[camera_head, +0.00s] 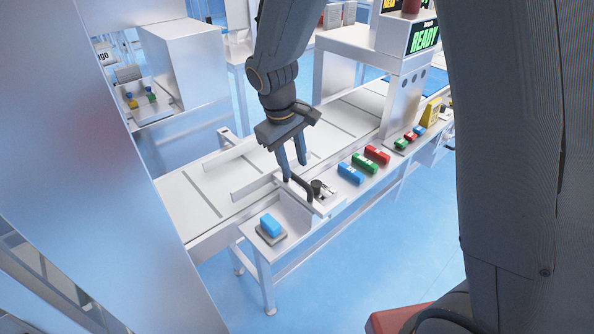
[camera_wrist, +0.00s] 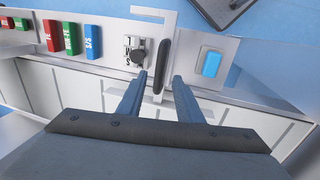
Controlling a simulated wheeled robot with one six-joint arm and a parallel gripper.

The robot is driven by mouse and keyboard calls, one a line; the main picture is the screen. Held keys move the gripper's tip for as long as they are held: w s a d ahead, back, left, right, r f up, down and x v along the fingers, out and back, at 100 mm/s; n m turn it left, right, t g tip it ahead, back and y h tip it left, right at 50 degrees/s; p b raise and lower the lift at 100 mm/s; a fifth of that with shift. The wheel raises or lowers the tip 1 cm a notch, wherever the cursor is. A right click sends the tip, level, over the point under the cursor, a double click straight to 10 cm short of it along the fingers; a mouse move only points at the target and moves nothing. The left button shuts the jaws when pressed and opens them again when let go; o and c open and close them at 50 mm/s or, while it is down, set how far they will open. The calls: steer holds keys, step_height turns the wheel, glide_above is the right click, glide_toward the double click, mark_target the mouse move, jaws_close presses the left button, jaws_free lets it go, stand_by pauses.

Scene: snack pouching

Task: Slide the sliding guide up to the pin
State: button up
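The sliding guide (camera_head: 255,189) is a pale rail along the near side of the conveyor, with a black bar handle (camera_head: 303,190) at its end. The handle also shows upright in the wrist view (camera_wrist: 162,58). A dark round knob, which looks like the pin (camera_head: 316,187), stands on a small marked plate (camera_head: 327,198) just right of the handle. In the wrist view the pin (camera_wrist: 137,57) is just left of the handle. My gripper (camera_head: 293,171) is open, its fingers pointing down at the handle. In the wrist view the handle's lower end lies between the fingers; contact cannot be told.
A second rail (camera_head: 215,151) stands on the conveyor's far side. Blue (camera_head: 350,174), green (camera_head: 364,163) and red (camera_head: 377,155) blocks line the ledge right of the pin. A light-blue button-like block (camera_head: 270,225) is at the near end.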

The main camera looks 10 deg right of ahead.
mark_target(297, 178)
steer(key=shift+w+d+f+p, duration=0.1)
steer(key=shift+d+f+p, duration=0.1)
steer(key=shift+f, duration=0.9)
steer(key=shift+w+d+f+p, duration=0.1)
steer(key=shift+d+f, duration=0.1)
steer(key=shift+f, duration=0.85)
jaws_close()
